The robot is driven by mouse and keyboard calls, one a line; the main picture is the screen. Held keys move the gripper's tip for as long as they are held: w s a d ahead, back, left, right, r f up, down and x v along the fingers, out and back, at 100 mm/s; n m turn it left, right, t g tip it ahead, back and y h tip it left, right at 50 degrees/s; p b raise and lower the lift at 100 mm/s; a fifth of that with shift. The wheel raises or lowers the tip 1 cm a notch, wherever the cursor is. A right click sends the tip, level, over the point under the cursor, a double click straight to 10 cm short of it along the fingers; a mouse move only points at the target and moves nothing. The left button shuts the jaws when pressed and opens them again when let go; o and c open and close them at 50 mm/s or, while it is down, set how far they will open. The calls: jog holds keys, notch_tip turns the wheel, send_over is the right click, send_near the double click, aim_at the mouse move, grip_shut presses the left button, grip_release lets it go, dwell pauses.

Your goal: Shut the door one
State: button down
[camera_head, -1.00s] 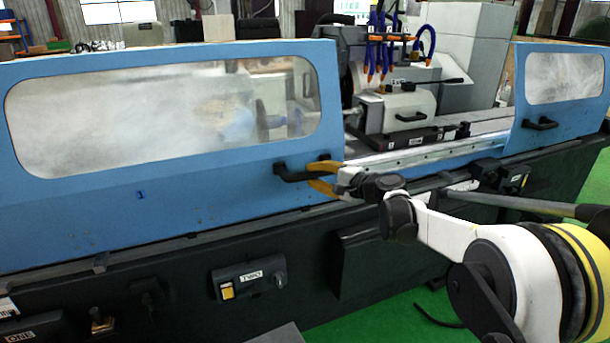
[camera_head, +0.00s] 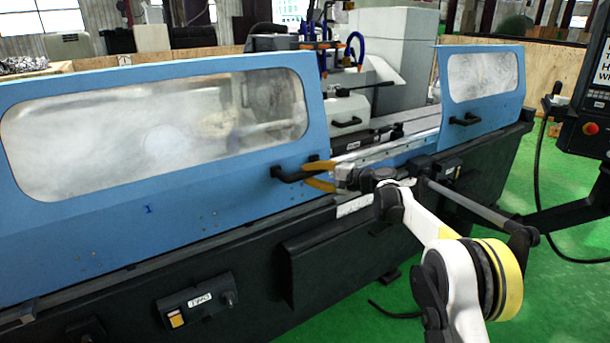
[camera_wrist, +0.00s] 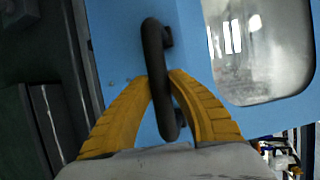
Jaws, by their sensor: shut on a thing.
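Door one is the large blue sliding door (camera_head: 150,215) with a long cloudy window and a small "1" mark, at the left in the head view. Its black handle (camera_head: 292,174) sits near its right edge. My gripper (camera_head: 312,173) has its yellow fingers around this handle. In the wrist view the fingers (camera_wrist: 163,110) are on both sides of the black handle (camera_wrist: 158,75), which runs between them. A smaller blue door (camera_head: 480,90) with its own black handle stands at the right. A gap between the two doors shows the machine inside.
The grinder's bed and rail (camera_head: 385,148) lie open between the doors. A control box labelled "TWO" (camera_head: 198,303) is on the dark base. A control panel (camera_head: 590,110) on an arm stands at the right.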

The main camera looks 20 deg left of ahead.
jog(key=shift+f, duration=0.1)
jog(key=c, duration=1.2)
grip_release()
jog(key=shift+d, duration=0.1)
jog(key=v, duration=1.2)
jog(key=shift+s, duration=0.1)
